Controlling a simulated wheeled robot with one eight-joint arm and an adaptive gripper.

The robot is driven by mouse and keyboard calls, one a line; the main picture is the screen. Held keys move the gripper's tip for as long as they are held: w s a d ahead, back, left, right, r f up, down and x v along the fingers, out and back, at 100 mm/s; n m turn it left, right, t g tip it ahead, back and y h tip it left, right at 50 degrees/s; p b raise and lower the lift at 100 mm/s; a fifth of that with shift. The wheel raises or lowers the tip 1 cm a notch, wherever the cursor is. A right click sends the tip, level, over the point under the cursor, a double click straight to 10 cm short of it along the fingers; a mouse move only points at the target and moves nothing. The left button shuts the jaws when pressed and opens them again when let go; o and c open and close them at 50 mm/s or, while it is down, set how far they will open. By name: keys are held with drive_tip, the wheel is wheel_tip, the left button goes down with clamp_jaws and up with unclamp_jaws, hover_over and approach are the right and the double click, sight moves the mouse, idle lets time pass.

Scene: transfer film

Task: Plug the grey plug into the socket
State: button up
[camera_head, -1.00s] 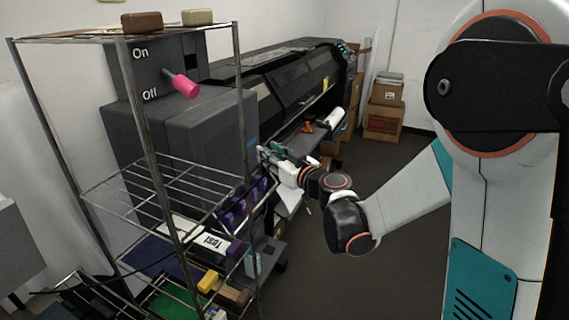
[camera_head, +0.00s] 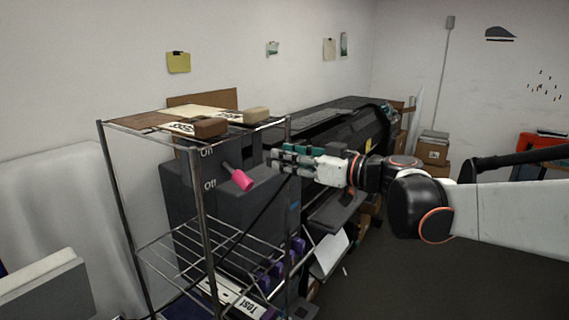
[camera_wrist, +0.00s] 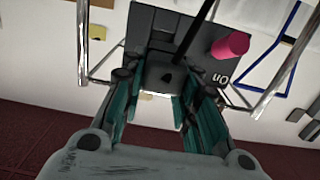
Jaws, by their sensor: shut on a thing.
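My gripper (camera_head: 273,160) is at the far end of my arm, raised near the top right of the wire rack, pointing left toward the grey machine. In the wrist view its teal fingers (camera_wrist: 165,85) stand either side of a dark grey piece, the grey plug (camera_wrist: 166,72), which is small and dark against the panel behind. It cannot be picked out in the head view. The grey machine housing (camera_head: 235,207) carries a switch lever with a pink knob (camera_head: 242,181), also in the wrist view (camera_wrist: 230,45). The socket cannot be made out clearly.
The metal wire rack (camera_head: 204,200) stands in front of the machine, with a brown block (camera_head: 198,128) and a tan block (camera_head: 249,115) on top. A long black printer (camera_head: 345,128) extends behind my gripper. The floor (camera_head: 430,270) at right is clear.

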drive_tip(key=shift+b+x, duration=0.4)
drive_tip(key=shift+x, duration=2.45)
drive_tip(key=shift+r+x, duration=0.1)
drive_tip(key=shift+x, duration=0.8)
drive_tip(key=shift+r+x, duration=0.15)
drive_tip(key=shift+x, duration=0.8)
drive_tip(key=shift+s+d, duration=0.1)
drive_tip(key=shift+d, duration=0.05)
drive_tip(key=shift+v, duration=1.4)
drive_tip(key=shift+w+a+b, duration=0.35)
drive_tip(key=shift+w+a, duration=0.05)
drive_tip(key=shift+a, duration=0.15)
idle(1.2)
